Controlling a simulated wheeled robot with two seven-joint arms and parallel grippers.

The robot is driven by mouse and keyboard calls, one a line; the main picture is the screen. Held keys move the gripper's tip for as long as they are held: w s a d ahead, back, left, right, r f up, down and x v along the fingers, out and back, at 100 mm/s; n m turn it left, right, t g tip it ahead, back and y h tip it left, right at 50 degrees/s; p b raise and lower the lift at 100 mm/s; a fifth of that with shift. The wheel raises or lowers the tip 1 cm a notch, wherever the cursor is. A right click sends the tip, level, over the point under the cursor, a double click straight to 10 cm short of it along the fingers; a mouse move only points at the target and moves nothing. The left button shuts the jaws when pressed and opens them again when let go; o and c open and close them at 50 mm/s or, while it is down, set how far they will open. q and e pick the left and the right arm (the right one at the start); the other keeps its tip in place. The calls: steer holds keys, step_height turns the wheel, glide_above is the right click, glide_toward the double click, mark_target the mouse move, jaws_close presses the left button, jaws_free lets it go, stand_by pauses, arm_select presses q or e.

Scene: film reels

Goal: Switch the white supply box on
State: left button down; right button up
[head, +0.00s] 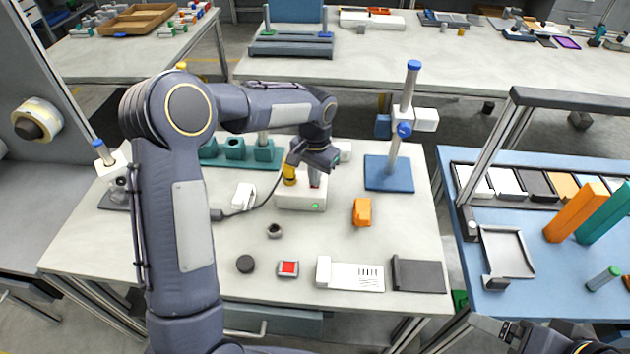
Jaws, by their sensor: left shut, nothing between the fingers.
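The white supply box (290,202) stands on the middle table, with a cable running from its left side. A small green light (315,207) shows bright on its front face. My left gripper (316,178) is shut and empty, pointing down over the right part of the box top. A small red part shows at its tips; I cannot tell whether they touch it. The gripper hides part of the box top and any switch there. Part of my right gripper (508,334) shows at the bottom right edge; its jaws are unclear.
A yellow part (289,175) stands at the box's left rear. An orange block (362,212) lies to the right, near a blue-based stand (388,174). A red-topped button (288,269), black disc (245,264) and white card holder (350,277) lie in front.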

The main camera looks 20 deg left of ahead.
arm_select(q)
steer(key=shift+r, duration=0.15)
step_height(320, 180, up, 7)
steer(key=p, duration=0.5)
stand_by(0.5)
steer(key=s+a+r+n+t+h, duration=0.1)
steer(key=s+a+r, duration=0.1)
steer(key=s+r, duration=0.45)
steer(key=s+a+r+n+t+h, duration=0.15)
steer(key=s+r, duration=0.25)
steer(key=s, duration=0.5)
steer(key=s+d+n+t, duration=0.1)
steer(key=s, duration=0.6)
steer(key=s+d+f+n+t+h, duration=0.1)
steer(key=s+t, duration=0.1)
steer(key=s, duration=0.6)
steer(key=shift+d+f, duration=0.2)
steer(key=shift+f, duration=0.1)
steer(key=shift+w, duration=0.1)
